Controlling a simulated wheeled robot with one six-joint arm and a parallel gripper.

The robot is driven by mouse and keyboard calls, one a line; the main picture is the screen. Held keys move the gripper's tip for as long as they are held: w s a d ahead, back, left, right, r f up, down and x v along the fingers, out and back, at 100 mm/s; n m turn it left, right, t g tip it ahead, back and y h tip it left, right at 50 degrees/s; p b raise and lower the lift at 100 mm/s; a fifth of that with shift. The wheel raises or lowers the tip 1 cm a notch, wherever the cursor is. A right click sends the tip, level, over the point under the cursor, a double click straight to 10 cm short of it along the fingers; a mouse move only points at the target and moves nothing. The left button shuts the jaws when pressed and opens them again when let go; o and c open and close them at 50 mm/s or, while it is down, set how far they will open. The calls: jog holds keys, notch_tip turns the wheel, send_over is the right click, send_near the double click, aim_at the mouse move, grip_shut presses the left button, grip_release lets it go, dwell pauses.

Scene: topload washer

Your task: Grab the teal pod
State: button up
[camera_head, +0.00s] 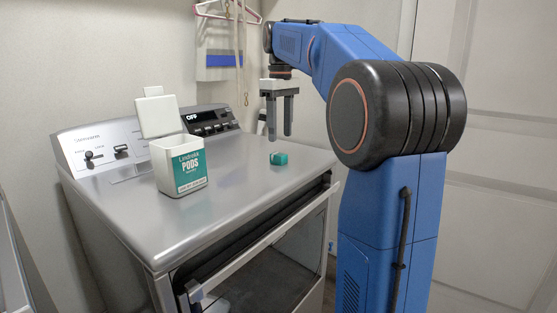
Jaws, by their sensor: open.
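The teal pod (278,158) is a small block lying on the washer's grey metal top (235,205), towards its right side. My gripper (279,138) points down, with its two grey fingers apart and nothing between them. The fingertips appear just above the pod in the picture; the pod shows whole below them. I cannot tell the exact gap in depth.
A white and teal pods tub (180,168) with its lid (158,113) raised stands left of the pod. The control panel (105,142) rises at the back. The washer's front (265,265) has a dark opening. The top between tub and pod is clear.

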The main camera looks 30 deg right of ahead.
aim_at(280, 154)
jog(key=shift+w+f, duration=0.1)
jog(key=shift+f, duration=3.6)
jog(key=c, duration=1.1)
